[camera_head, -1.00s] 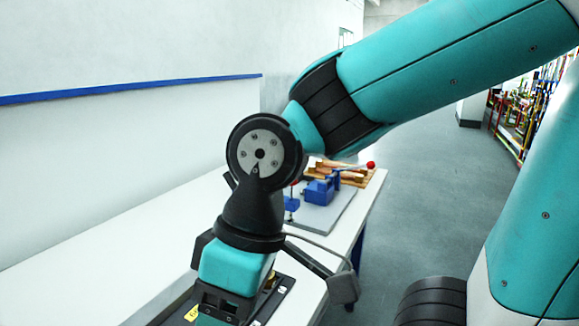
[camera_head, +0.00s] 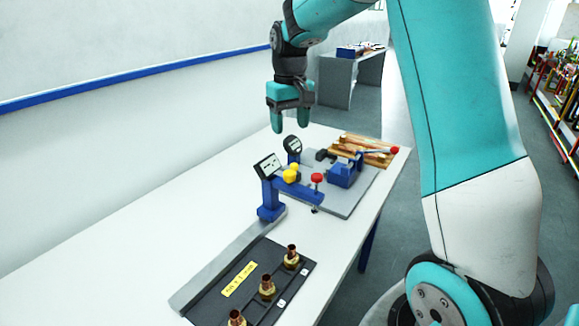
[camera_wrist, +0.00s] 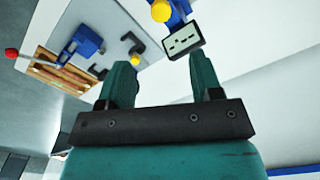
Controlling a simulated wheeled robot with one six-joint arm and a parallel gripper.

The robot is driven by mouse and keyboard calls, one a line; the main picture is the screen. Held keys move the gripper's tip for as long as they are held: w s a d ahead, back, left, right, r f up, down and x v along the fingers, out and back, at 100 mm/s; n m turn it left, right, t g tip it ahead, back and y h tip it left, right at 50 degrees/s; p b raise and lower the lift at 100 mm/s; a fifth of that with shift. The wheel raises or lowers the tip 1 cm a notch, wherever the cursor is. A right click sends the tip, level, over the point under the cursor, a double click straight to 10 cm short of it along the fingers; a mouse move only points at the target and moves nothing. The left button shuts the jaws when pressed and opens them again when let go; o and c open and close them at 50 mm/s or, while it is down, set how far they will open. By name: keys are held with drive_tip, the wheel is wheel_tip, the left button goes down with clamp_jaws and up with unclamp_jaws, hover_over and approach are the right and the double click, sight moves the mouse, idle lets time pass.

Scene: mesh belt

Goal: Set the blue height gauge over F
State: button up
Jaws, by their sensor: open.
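The blue height gauge (camera_head: 267,194) stands upright at the far end of a grey rail, with a square display on top. Its blue arm reaches right to a red knob and a thin probe. The display (camera_wrist: 183,41) shows just beyond my fingers in the wrist view. A black board (camera_head: 258,258) with several brass fittings and small white labels lies in front; I cannot read the letters, so F is not identified. My gripper (camera_head: 290,121) is open and empty, above and behind the gauge; its fingers (camera_wrist: 162,80) point downward in the head view.
A wooden tray (camera_head: 362,146) lies beyond. The white table's left side is clear. A wall runs along the left.

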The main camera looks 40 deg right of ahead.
sight(290, 172)
wheel_tip(290, 172, down, 14)
drive_tip(key=p, duration=0.3)
drive_tip(key=shift+r, duration=0.25)
